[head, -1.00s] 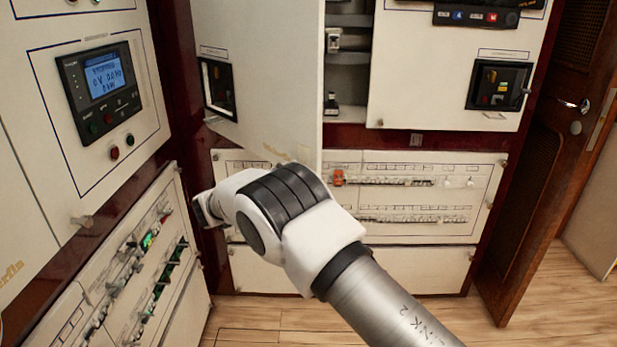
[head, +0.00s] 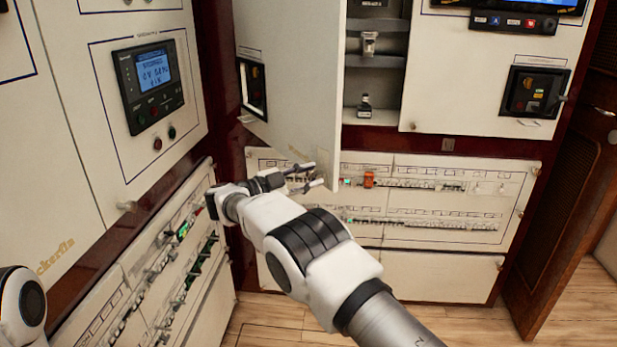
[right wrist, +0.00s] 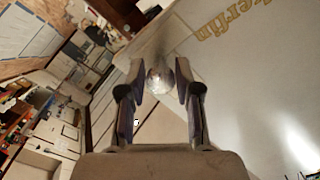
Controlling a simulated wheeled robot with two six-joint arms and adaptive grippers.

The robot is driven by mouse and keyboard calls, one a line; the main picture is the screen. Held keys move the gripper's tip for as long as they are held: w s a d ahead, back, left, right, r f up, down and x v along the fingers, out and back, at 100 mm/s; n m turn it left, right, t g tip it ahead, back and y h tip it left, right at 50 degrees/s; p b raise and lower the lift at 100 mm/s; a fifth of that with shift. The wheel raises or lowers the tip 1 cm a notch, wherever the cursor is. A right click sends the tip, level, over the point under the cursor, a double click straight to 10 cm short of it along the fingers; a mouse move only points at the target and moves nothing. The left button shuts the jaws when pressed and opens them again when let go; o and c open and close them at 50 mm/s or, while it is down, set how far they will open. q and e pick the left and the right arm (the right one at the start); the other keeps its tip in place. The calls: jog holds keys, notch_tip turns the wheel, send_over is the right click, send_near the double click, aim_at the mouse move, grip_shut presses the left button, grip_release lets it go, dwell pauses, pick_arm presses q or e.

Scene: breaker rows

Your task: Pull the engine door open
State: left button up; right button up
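The engine door (head: 285,75) is the tall white panel standing ajar in the head view, with dark shelves showing past its right edge. My right gripper (head: 308,178) is at the door's lower edge, near faint gold lettering. In the right wrist view, the right gripper (right wrist: 160,82) has its fingers on either side of a shiny round knob (right wrist: 160,79). The fingers look apart, with small gaps beside the knob. The door face with gold lettering (right wrist: 213,25) fills the right side there. My left gripper is out of view; only part of my left arm shows at lower left.
A white cabinet with a display panel (head: 150,82) stands at the left, with a breaker panel (head: 165,270) below it. Another breaker panel (head: 440,200) lies behind my right arm. A brown wooden door (head: 560,200) is at the right. Wooden floor (head: 390,315) shows below.

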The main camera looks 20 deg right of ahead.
aim_at(323, 133)
jog(key=shift+o, duration=0.5)
jog(key=shift+r, duration=0.1)
notch_tip(323, 133, up, 10)
jog(key=shift+f, duration=0.1)
jog(key=shift+c, duration=0.3)
